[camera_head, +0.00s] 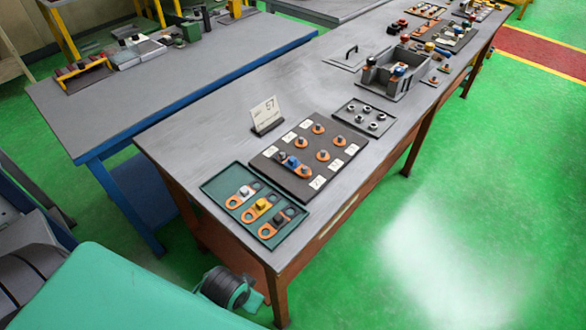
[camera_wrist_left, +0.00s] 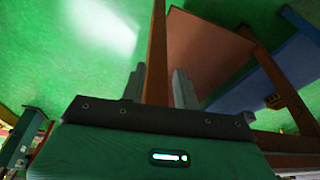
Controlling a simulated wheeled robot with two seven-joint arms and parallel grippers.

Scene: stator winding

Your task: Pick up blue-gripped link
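A link with a blue grip (camera_head: 291,161) and an orange ring end lies on the dark board (camera_head: 270,173) on the long grey table. The green tray (camera_head: 210,188) in front of it holds three orange-ended links: one with a pale grip (camera_head: 245,191), one with a yellow grip (camera_head: 260,208) and one with a dark grip (camera_head: 279,221). My left gripper (camera_wrist_left: 160,88) shows in the left wrist view with its two fingers apart and nothing between them. It points toward the table's legs and the green floor.
A sign card (camera_head: 265,113) stands behind the board. A small tray of round metal parts (camera_head: 348,108) and a grey box (camera_head: 385,87) stand farther along the table (camera_head: 205,130). A second, blue-edged table (camera_head: 110,115) is at the left. Green floor is clear at the right.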

